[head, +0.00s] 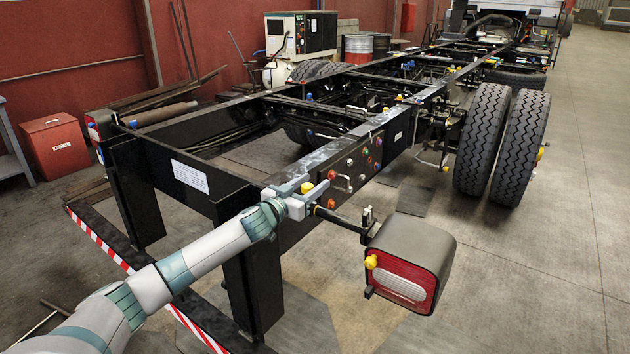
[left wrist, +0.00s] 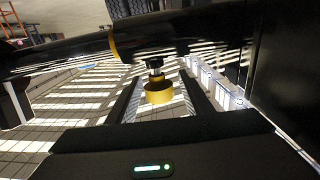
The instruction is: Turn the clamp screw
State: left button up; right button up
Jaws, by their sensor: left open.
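In the left wrist view, a yellow round knob on a short dark threaded stem, likely the clamp screw (left wrist: 158,92), sits at a glossy black tube (left wrist: 190,42) with a yellow ring. My left gripper (left wrist: 160,100) is open, its two dark fingers on either side of the knob with gaps showing. In the head view my left gripper (head: 297,204) is at the rear corner of the black chassis frame, beside the inner end of the tube (head: 338,219). I cannot make out this knob there; the gripper may hide it. My right gripper is not in view.
The tube carries a tail lamp box (head: 412,250) to the right of my gripper. A chassis side plate (head: 352,168) with coloured knobs and a separate yellow cap (head: 306,187) are close by. A striped bumper bar (head: 100,240) lies below my arm. Open floor is at right.

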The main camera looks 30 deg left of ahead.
pick_arm(q)
jog(key=shift+w+d, duration=0.1)
jog(key=shift+w, duration=0.8)
jog(key=shift+c, duration=0.7)
jog(key=c, duration=0.9)
jog(key=shift+f+n+y, duration=0.1)
jog(key=shift+n+y, duration=0.3)
jog(key=shift+y, duration=0.2)
